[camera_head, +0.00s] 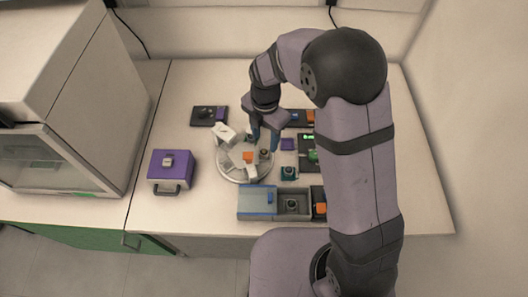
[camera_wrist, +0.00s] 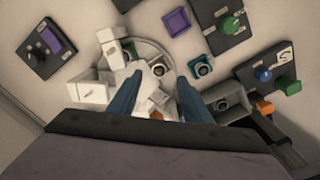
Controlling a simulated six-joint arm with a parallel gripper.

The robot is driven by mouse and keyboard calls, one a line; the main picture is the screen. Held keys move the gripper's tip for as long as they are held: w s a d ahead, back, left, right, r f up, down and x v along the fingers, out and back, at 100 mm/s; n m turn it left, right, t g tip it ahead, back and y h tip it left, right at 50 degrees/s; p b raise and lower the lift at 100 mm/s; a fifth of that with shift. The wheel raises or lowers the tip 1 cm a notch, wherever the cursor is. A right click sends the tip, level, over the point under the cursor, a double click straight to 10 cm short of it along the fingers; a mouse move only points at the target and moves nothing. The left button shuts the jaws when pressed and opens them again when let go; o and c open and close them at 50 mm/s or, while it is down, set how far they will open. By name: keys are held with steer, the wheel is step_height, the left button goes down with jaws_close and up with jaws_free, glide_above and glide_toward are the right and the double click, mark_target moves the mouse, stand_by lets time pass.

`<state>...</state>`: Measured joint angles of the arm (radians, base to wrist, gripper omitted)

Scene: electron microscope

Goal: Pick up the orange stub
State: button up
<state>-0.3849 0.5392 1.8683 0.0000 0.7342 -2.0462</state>
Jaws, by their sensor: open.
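A small orange block (camera_head: 248,156), which looks like the orange stub, sits near the middle of the round white holder (camera_head: 232,175). In the wrist view only a bit of orange (camera_wrist: 155,115) shows low between my fingers; the rest is hidden. A second orange piece (camera_head: 320,208) lies at the right end of the grey box and also shows in the wrist view (camera_wrist: 264,107). My gripper (camera_head: 265,138) is open and empty above the back right of the holder, its blue fingers (camera_wrist: 160,82) pointing down. I cannot tell its exact height.
White blocks (camera_head: 225,133) and a dark round piece (camera_head: 264,153) stand on the holder. A grey box with a blue lid (camera_head: 257,201) is in front, a teal block (camera_head: 289,173) to the right. A purple box (camera_head: 170,168) stands left. Knob panels (camera_head: 209,116) lie behind. Table between is clear.

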mark_target(264, 151)
steer(key=shift+s+a+f+p, duration=0.15)
steer(key=shift+f+p, duration=0.35)
steer(key=shift+f, duration=1.1)
steer(key=shift+a+f+p, duration=0.1)
steer(key=shift+f+p, duration=0.4)
steer(key=shift+f, duration=1.05)
steer(key=c, duration=1.1)
